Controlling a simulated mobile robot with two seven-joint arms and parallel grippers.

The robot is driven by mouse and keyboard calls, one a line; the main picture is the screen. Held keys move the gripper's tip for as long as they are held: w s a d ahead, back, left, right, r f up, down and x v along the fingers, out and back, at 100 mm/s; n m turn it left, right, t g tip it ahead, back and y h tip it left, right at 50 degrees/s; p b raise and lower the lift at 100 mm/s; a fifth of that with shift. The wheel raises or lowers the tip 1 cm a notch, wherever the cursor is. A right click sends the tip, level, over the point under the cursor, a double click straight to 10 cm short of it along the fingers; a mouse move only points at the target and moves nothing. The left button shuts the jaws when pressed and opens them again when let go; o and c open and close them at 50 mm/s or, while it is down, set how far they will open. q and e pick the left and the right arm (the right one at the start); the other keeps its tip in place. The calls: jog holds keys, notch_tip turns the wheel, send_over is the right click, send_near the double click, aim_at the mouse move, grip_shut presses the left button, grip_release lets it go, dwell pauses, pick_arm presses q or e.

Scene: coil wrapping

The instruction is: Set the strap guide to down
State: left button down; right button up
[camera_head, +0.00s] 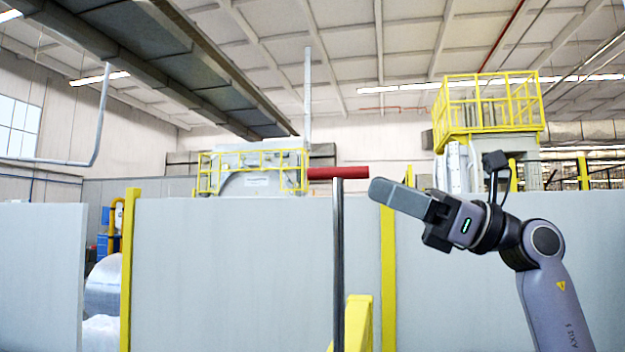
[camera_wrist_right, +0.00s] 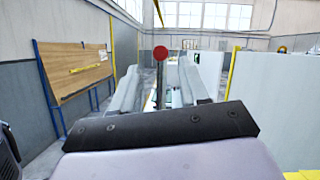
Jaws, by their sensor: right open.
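A red horizontal handle (camera_head: 338,173) sits on top of an upright metal post (camera_head: 338,265) in the head view; it looks like the strap guide's lever. In the right wrist view the red handle (camera_wrist_right: 160,53) shows end-on as a round red knob above its post. My right gripper (camera_head: 391,182) is open and empty, to the right of the handle at about its height, with a gap between them. In the wrist view its two grey fingers (camera_wrist_right: 157,70) stand apart on either side of the post, with the knob beyond. My left gripper is not in view.
Grey panels (camera_head: 250,270) with yellow posts stand behind the handle. A yellow frame (camera_head: 357,322) is low beside the post. Machines with yellow railings (camera_head: 487,100) stand farther back. A wooden board (camera_wrist_right: 78,72) is at the left of the wrist view.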

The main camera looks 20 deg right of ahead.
aim_at(339, 174)
jog(key=p+x, duration=0.2)
jog(key=x, duration=0.4)
jog(key=shift+w+r, duration=0.25)
jog(key=shift+w+a+r+p, duration=0.1)
jog(key=shift+w+a+p, duration=0.2)
jog(key=shift+a, duration=0.2)
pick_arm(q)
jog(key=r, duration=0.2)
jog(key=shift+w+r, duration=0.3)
pick_arm(e)
grip_shut()
